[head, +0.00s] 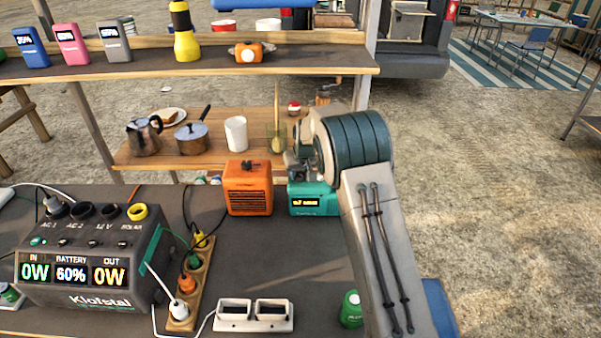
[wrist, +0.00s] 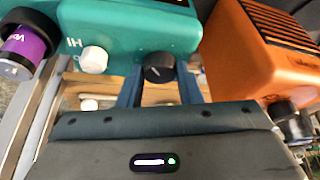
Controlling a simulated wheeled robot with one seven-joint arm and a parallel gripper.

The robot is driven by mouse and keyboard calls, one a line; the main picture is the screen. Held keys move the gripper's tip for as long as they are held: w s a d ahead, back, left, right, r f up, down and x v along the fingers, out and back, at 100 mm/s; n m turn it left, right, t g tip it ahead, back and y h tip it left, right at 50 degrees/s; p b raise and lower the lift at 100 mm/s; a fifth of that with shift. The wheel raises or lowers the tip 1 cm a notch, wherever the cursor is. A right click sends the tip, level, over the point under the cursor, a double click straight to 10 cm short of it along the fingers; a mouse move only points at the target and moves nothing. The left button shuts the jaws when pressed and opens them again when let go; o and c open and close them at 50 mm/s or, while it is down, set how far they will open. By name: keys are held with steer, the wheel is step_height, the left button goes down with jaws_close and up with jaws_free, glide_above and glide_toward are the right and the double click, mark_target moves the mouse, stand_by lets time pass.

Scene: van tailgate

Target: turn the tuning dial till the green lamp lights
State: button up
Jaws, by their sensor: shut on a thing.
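The teal radio (head: 314,200) stands at the back of the dark table, with a lit yellow display on its front. It also fills the top of the wrist view (wrist: 130,30), where a black dial (wrist: 158,68) with a pale pointer line and a white knob (wrist: 93,60) show. My gripper (wrist: 159,82) is shut on the black dial, a finger on each side. In the head view my gripper (head: 298,168) is at the radio's top, its fingertips and the dial hidden. I cannot make out a lit green lamp on the radio.
An orange box (head: 249,188) stands close to the left of the radio. A power station (head: 90,265), a wooden power strip (head: 190,280) and a white two-socket block (head: 253,315) are in front. A shelf (head: 180,62) spans above. A purple-labelled item (wrist: 27,45) is near the wrist.

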steer(key=shift+a+f+m+h+b, duration=0.15)
steer(key=shift+m+h+b, duration=0.25)
steer(key=shift+m, duration=0.4)
steer(key=shift+m+h, duration=0.3)
steer(key=shift+m, duration=0.7)
steer(key=o, duration=1)
steer(key=shift+r, duration=0.2)
steer(key=b+v, duration=0.2)
steer(key=v, duration=1.1)
steer(key=shift+s+r, duration=0.2)
steer(key=shift+r, duration=0.1)
